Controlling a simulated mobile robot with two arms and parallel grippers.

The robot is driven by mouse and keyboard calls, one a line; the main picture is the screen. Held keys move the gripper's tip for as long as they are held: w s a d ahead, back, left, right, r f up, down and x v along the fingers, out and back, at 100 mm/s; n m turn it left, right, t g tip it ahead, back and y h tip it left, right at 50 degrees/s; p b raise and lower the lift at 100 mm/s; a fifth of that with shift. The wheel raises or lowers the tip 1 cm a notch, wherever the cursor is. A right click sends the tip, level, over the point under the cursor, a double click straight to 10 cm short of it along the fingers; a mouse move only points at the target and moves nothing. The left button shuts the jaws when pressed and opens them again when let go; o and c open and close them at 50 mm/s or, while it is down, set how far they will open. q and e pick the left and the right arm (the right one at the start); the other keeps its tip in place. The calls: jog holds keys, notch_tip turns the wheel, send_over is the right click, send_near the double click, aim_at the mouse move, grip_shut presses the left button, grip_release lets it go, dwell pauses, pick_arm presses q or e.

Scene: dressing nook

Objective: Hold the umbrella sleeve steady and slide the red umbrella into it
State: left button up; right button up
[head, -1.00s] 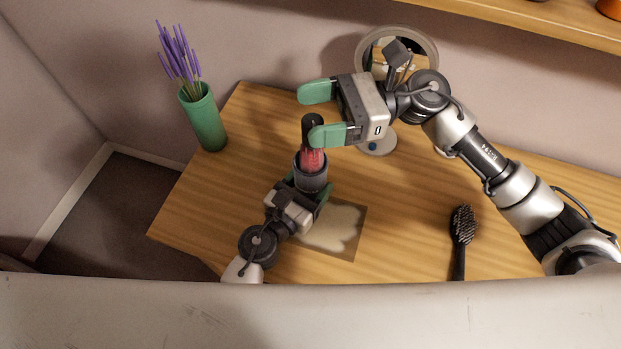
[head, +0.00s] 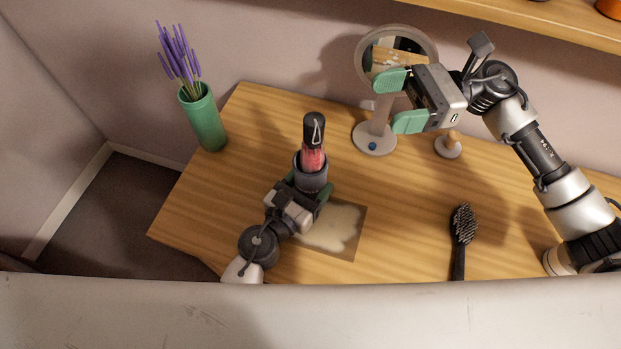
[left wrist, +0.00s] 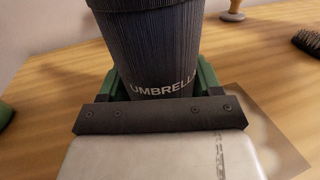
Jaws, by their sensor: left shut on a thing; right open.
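The umbrella sleeve (head: 311,176) is a dark ribbed cylinder standing upright on the table. My left gripper (head: 310,190) is shut on it. In the left wrist view the sleeve (left wrist: 155,50) fills the space between the green fingers and bears the letters "UMBRELL". The red umbrella (head: 313,157) is in the sleeve, with its red upper part and black handle (head: 314,130) sticking out above the rim. How deep it sits is hidden. My right gripper (head: 397,101) is open and empty, up and to the right of the handle, in front of the mirror.
A round mirror (head: 375,139) on a stand and a small wooden-knobbed object (head: 448,147) stand at the back. A black brush (head: 461,240) lies at the right. A green vase (head: 205,119) with purple stems stands at the left. A pale patterned mat (head: 350,246) lies beside the sleeve.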

pick_arm(q)
jog(key=o, duration=1)
jog(key=v, duration=1.2)
jog(key=shift+r, duration=0.15)
